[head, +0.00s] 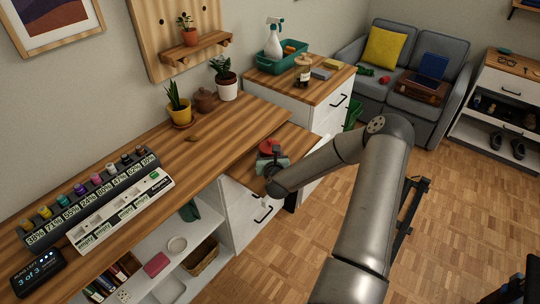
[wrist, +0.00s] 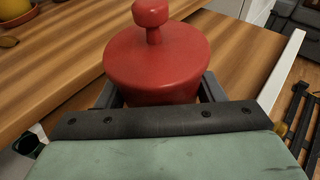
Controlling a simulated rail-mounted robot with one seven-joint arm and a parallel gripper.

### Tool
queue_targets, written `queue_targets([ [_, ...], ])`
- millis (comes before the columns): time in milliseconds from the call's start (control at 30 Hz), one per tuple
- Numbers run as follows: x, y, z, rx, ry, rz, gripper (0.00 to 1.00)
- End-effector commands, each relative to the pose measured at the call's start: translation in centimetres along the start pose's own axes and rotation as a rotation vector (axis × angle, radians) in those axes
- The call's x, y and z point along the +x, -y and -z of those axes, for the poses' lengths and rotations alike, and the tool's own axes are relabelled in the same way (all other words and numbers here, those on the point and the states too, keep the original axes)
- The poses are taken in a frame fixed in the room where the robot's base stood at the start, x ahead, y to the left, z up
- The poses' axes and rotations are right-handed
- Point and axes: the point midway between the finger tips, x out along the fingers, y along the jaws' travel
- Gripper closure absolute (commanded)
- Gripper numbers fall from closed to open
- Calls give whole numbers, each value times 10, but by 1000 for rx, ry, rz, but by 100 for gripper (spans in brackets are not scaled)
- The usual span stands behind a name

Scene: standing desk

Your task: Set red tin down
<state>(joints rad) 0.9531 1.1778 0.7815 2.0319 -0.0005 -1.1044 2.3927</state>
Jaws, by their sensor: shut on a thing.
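The red tin (wrist: 157,62) has a round lid with a knob and shows large and upright in the wrist view. In the head view it is a small red shape (head: 268,147) at the end of my arm. My gripper (wrist: 157,98) is shut on the tin, with a finger on each side of its lower body. The tin is over the lower wooden top (head: 238,172) beside the long desk. The tin's base is hidden behind my gripper, so I cannot tell whether it touches the wood.
The long wooden desk (head: 120,185) rises just left of the lower top. It holds potted plants, a brown jar (head: 205,101) and a rack of labelled bottles (head: 90,195).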

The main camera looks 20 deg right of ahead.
Motion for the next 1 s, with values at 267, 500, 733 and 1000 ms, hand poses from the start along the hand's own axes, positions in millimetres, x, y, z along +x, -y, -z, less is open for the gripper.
queue_targets([
  [267,2,0,4,0,1,0,85],
  [500,1,0,3,0,-1,0,16],
  [733,-2,0,-3,0,-1,0,16],
  [1000,-53,1,2,-1,-3,0,16],
])
